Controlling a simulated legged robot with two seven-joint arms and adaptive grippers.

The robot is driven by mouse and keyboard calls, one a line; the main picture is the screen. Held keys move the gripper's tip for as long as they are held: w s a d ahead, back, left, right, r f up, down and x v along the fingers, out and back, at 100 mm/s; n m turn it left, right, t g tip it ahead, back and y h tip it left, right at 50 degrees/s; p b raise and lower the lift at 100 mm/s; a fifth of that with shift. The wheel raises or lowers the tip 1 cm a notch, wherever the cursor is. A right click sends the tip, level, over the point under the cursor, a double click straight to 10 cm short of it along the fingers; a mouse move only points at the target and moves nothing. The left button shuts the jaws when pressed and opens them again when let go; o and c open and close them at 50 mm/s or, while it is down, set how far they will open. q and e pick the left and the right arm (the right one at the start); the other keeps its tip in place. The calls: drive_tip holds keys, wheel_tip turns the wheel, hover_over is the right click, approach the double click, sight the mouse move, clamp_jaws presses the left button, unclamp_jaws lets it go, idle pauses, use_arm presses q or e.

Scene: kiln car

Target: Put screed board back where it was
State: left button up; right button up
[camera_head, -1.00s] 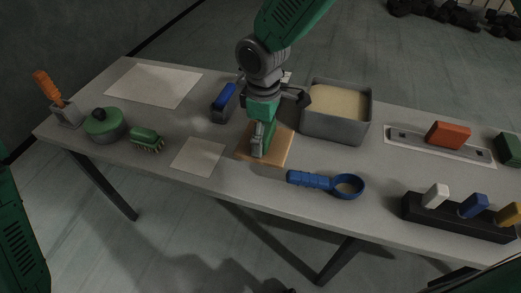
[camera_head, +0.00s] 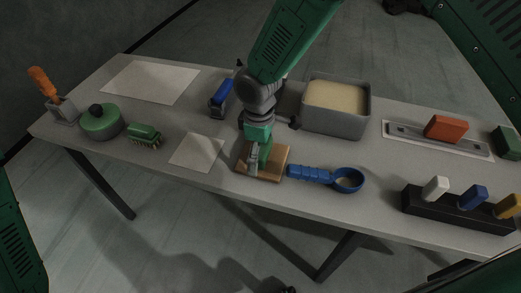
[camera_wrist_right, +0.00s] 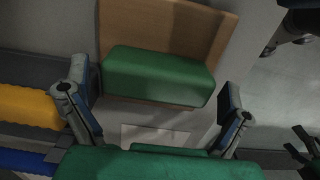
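The screed board appears to be the wooden board (camera_head: 276,170) near the front edge of the table, left of the blue scoop. In the right wrist view it is a tan board (camera_wrist_right: 160,20) with a green block-shaped grip (camera_wrist_right: 155,78). My right gripper (camera_head: 255,168) is over the board, pointing down. In the right wrist view its fingers (camera_wrist_right: 157,98) are spread on either side of the green grip, with narrow gaps visible. The gripper hides part of the board in the head view. My left gripper is not seen in the head view.
The blue scoop (camera_head: 308,174) lies close to the board's right side. A pale square mat (camera_head: 197,152) lies bare to the left. A grey tub (camera_head: 335,122) of sand stands behind right. A black holder (camera_head: 455,217) with coloured handles sits at the right front.

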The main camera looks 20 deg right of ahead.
drive_tip(key=shift+a+r, duration=0.15)
drive_tip(key=shift+a, duration=0.15)
wheel_tip(320, 180, up, 11)
drive_tip(key=shift+w+r+p, duration=0.1)
drive_tip(key=shift+p, duration=0.6)
drive_tip(key=shift+a+r, duration=0.1)
drive_tip(key=shift+r, duration=0.25)
drive_tip(key=shift+d, duration=0.2)
